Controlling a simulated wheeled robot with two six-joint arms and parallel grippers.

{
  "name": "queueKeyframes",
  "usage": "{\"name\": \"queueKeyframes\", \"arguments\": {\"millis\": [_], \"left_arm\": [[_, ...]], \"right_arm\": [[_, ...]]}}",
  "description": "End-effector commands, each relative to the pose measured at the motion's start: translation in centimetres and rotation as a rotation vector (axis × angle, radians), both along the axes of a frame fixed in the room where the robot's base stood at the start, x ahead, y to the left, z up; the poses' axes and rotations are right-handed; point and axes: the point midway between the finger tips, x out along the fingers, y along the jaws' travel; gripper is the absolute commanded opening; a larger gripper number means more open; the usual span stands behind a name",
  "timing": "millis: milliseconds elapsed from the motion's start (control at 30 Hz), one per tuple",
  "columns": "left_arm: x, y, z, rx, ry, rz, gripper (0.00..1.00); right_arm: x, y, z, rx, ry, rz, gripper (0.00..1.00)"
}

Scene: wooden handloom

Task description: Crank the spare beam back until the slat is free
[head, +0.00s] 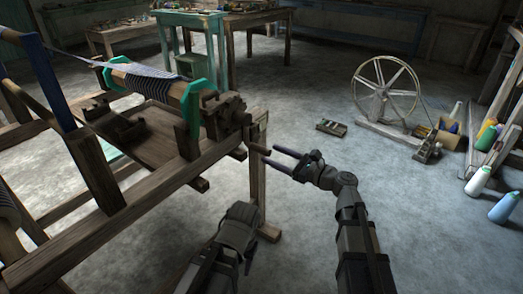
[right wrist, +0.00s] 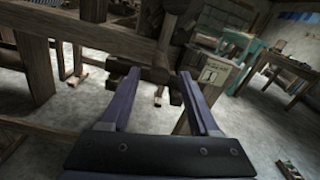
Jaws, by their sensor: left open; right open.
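The beam (head: 165,84) lies on the loom at the left, wound with striped warp between two green octagonal end flanges. Dark wooden blocks and a crank handle (head: 259,150) are at its near right end. My right gripper (head: 269,156) is open and empty, with its purple fingertips just right of the handle. In the right wrist view the open fingers (right wrist: 158,73) point at dark wooden crank parts (right wrist: 160,92); I cannot tell whether they touch. My left gripper (head: 240,215) is low, in front of the loom, apart from the beam; its fingers are mostly hidden. I cannot single out the slat.
Loom rails (head: 130,208) and a blue-topped post (head: 52,70) fill the left. A spinning wheel (head: 386,95) stands at the back right, near colored bottles (head: 478,180). A small box (head: 331,128) lies on the floor. The floor right of my right arm is mostly clear.

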Motion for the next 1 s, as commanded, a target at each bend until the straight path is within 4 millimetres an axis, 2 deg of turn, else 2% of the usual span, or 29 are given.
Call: {"name": "queueKeyframes", "arguments": {"millis": [100, 300, 733, 1000], "left_arm": [[0.0, 0.0, 0.0, 0.0, 0.0, 0.0, 0.5], [0.0, 0.0, 0.0, 0.0, 0.0, 0.0, 0.5], [0.0, 0.0, 0.0, 0.0, 0.0, 0.0, 0.5], [0.0, 0.0, 0.0, 0.0, 0.0, 0.0, 0.5]], "right_arm": [[1.3, 1.7, 0.0, 0.0, 0.0, 0.003, 0.62], [2.7, 3.6, 0.0, -0.001, -0.001, 0.002, 0.62], [3.1, 4.3, 0.0, -0.001, -0.001, 0.0, 0.62], [3.1, 4.3, 0.0, -0.001, -0.001, 0.0, 0.33]]}}
